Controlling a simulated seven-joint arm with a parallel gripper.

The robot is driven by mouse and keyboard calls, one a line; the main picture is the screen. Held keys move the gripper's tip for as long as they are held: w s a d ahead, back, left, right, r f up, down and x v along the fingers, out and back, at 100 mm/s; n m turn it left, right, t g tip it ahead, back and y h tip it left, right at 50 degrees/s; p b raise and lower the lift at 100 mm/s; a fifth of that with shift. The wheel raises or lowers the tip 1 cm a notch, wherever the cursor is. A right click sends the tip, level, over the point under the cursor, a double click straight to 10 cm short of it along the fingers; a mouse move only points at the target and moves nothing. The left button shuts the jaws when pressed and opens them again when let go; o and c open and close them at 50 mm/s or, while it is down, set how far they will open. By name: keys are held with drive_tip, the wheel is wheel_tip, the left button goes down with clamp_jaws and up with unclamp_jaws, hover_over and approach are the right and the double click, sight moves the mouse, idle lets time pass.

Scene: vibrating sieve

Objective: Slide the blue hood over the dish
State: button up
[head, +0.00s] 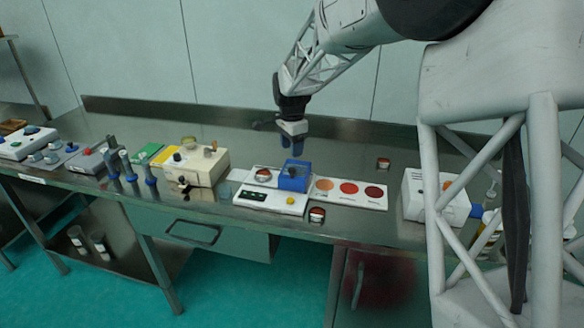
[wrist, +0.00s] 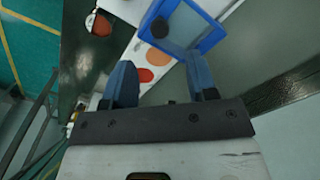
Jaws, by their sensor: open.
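The blue hood (head: 294,176) sits on the right part of a white device (head: 270,203). It has a dark knob, and in the wrist view the hood (wrist: 208,42) shows a blue frame around a greyish panel. A small dish (head: 263,175) with a reddish-brown content lies on the device just left of the hood, uncovered. My gripper (head: 292,150) hangs above and slightly behind the hood, fingers pointing down, apart from it. In the wrist view my gripper (wrist: 162,82) has its two blue fingers wide apart with nothing between them.
A white card (head: 349,193) with three orange to dark red circles lies right of the device. Loose dishes lie in front (head: 316,215) and behind (head: 383,163). A beige box (head: 205,164) stands left, a white box (head: 436,196) right. The bench behind the hood is clear.

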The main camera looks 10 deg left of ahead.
sight(292, 169)
drive_tip(key=shift+f, duration=0.1)
drive_tip(key=shift+f, duration=3.8)
clamp_jaws()
